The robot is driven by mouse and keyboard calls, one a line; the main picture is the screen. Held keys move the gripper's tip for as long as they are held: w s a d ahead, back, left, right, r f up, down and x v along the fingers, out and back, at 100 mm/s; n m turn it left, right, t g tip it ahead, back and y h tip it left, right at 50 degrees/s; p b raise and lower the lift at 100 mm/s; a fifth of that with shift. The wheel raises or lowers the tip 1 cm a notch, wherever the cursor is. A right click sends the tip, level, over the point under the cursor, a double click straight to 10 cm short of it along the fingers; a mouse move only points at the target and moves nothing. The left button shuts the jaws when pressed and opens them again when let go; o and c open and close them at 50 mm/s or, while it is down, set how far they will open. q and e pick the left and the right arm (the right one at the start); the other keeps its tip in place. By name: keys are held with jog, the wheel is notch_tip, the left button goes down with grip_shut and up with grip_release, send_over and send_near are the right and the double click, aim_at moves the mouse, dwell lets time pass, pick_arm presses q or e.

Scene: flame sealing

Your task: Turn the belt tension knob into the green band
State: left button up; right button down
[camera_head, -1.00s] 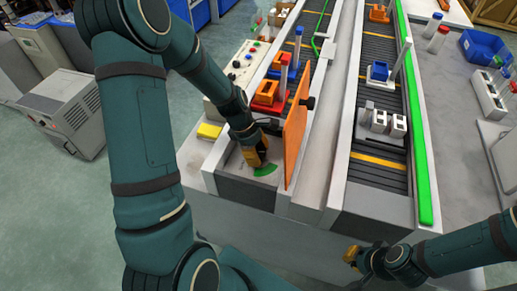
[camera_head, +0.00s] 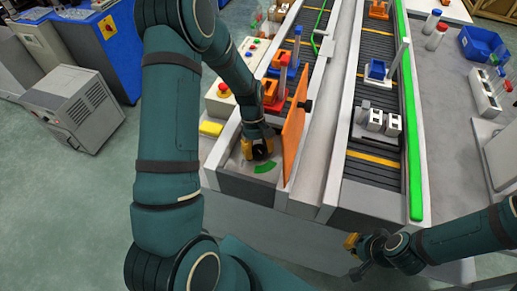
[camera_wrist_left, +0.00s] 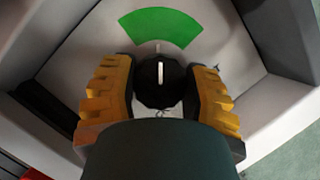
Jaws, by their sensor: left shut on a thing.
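The belt tension knob (camera_wrist_left: 158,84) is black and ribbed, with a white pointer line. In the left wrist view the line points up toward the green band (camera_wrist_left: 160,26), in line with a small pale tick on the grey panel. The green band also shows in the head view (camera_head: 264,167). My left gripper (camera_wrist_left: 160,92) is shut on the knob, one yellow finger on each side; it is at the panel in the head view (camera_head: 259,149). My right gripper (camera_head: 352,243) hangs at the lower right, away from the panel; its opening is unclear.
An orange plate (camera_head: 294,124) stands upright just right of my left gripper. A control box (camera_head: 228,92) with a red button and a yellow block (camera_head: 211,128) are to the left. Conveyor lanes (camera_head: 371,145) with small fixtures run along the right.

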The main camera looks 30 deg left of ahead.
pick_arm(q)
jog(key=shift+s+m, duration=0.1)
jog(key=shift+m, duration=0.4)
jog(key=o, duration=1.2)
jog(key=v, duration=1.2)
jog(key=shift+w, duration=0.2)
